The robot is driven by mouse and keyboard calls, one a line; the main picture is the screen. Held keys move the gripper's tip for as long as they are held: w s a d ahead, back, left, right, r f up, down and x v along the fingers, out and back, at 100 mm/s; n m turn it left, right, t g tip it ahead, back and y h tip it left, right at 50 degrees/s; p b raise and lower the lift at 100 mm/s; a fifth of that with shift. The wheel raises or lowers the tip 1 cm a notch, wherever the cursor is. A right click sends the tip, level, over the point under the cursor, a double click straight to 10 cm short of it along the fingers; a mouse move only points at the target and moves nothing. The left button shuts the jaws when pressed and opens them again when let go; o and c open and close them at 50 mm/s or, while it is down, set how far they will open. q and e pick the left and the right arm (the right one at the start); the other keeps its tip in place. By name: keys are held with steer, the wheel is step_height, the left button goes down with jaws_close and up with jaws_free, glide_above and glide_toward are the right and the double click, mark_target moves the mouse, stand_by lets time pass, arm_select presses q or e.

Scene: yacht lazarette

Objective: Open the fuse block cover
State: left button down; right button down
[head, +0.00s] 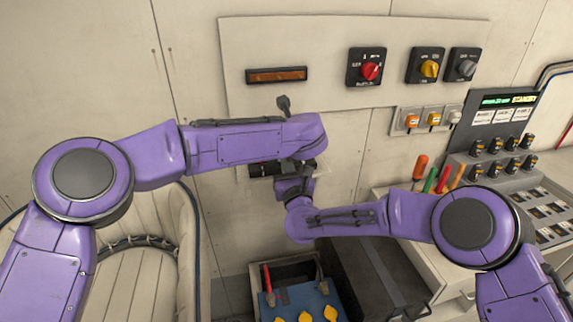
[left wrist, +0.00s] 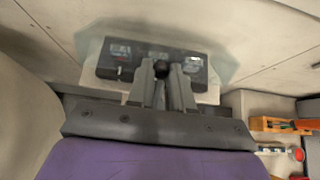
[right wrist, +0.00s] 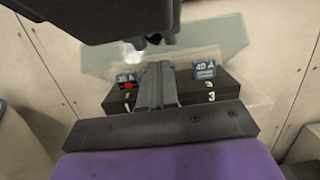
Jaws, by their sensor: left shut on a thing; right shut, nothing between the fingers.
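The fuse block (right wrist: 188,92) is a dark box on the wall with blue fuses marked 30 A and 40 A; in the head view (head: 262,170) my arms hide most of it. A clear cover (right wrist: 222,42) shows around and above it; how far it stands open I cannot tell. In the left wrist view my left gripper (left wrist: 165,76) is shut on a small dark knob (left wrist: 163,67) in front of the block (left wrist: 115,57). My right gripper (right wrist: 157,68) is shut and empty, its fingertips in front of the block's middle.
My two arms meet closely at the block, and a dark part of my left arm fills the top of the right wrist view. Rotary switches (head: 370,68) sit on the wall panel above.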

arm_select(q)
steer(key=shift+r, duration=0.1)
steer(key=shift+d, duration=0.1)
arm_select(e)
steer(key=shift+w+d+r, duration=0.1)
steer(key=shift+w+r, duration=0.05)
steer(key=shift+r, duration=0.35)
steer(key=shift+w+r, duration=0.15)
steer(key=shift+r, duration=0.3)
arm_select(q)
steer(key=c, duration=1)
jaws_free()
steer(key=shift+s, duration=0.1)
arm_select(e)
steer(key=shift+s, duration=0.1)
steer(key=shift+f, duration=0.1)
